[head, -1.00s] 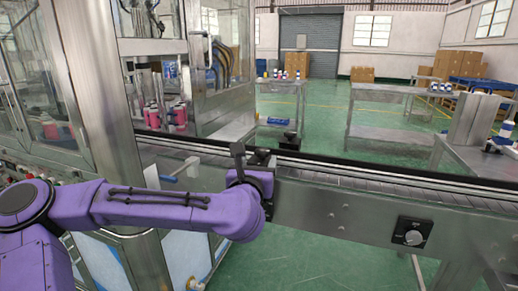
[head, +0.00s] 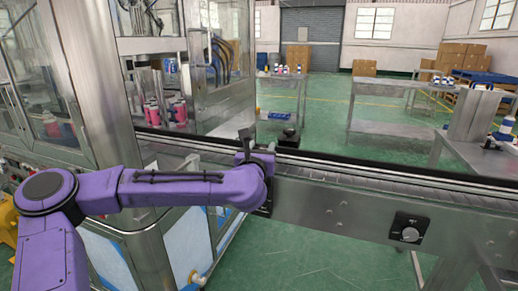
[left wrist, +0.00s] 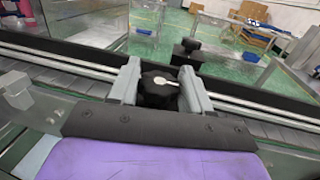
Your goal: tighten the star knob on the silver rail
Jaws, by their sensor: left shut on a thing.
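The star knob (left wrist: 160,85) is dark, with a pale pointer-like mark on its top. It sits at the near silver rail (left wrist: 85,86) of the conveyor. My left gripper (left wrist: 158,90) is shut on the knob, one grey finger on each side of it. In the head view my left gripper (head: 256,150) is at the conveyor's near edge, and its wrist and fingers hide most of the knob. My right gripper is in neither view.
A black bracket (head: 289,138) stands on the conveyor's far side, just beyond my gripper. A glass-walled machine (head: 150,60) with pink bottles (head: 178,112) stands left. A control dial (head: 409,228) is on the conveyor's front. Steel tables are behind.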

